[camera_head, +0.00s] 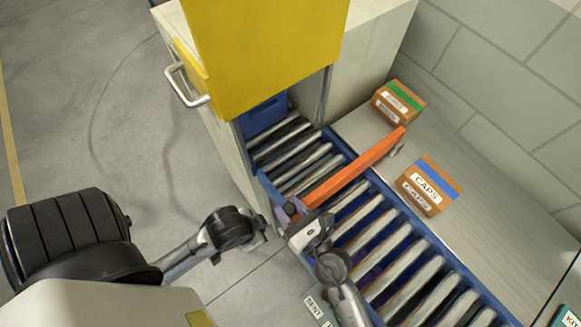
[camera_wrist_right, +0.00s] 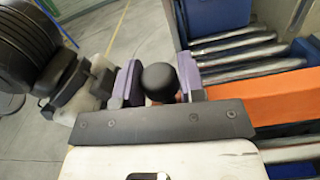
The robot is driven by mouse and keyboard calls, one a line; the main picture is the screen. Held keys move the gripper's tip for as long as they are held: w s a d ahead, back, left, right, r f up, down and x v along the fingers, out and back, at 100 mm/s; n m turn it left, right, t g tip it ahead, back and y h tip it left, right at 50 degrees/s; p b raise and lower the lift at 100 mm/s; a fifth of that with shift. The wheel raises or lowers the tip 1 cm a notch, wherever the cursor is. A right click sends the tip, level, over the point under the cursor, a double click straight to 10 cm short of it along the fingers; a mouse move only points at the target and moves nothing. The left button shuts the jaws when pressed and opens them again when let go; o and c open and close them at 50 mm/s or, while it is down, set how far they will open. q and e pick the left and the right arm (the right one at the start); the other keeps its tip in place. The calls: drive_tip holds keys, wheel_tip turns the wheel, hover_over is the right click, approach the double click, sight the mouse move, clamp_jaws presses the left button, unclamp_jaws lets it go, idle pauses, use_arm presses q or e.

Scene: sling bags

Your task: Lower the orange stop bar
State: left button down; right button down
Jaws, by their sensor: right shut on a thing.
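The orange stop bar (camera_head: 350,168) spans the roller conveyor (camera_head: 395,255) from the far rail to the near rail. Its far end is at a grey bracket (camera_head: 396,148). I cannot tell whether its near end touches the near rail. My right gripper (camera_head: 293,208) is at the bar's near end. In the right wrist view its purple fingers (camera_wrist_right: 157,82) are shut on a black round knob (camera_wrist_right: 159,80), with the orange bar (camera_wrist_right: 275,98) extending to the right. My left gripper (camera_head: 254,238) is left of the conveyor, apart from the bar; its fingers are unclear.
A yellow panel (camera_head: 265,45) with a metal handle (camera_head: 186,86) stands above the conveyor's far end, over a blue bin (camera_head: 263,115). Two cartons, one green-striped (camera_head: 398,102) and one marked CAPS (camera_head: 428,187), sit on the side table (camera_head: 490,215). The floor at left is clear.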

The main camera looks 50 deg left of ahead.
drive_tip(key=c, duration=1.1)
unclamp_jaws()
drive_tip(key=shift+s+f, duration=0.15)
drive_tip(key=shift+f, duration=0.45)
drive_tip(key=o, duration=0.3)
drive_tip(key=shift+s, duration=0.1)
drive_tip(key=shift+o, duration=0.2)
drive_tip(key=shift+r, duration=0.2)
drive_tip(key=d+b, duration=0.2)
drive_tip(key=d, duration=1.2)
drive_tip(key=shift+s+b, duration=0.2)
drive_tip(key=shift+b, duration=0.2)
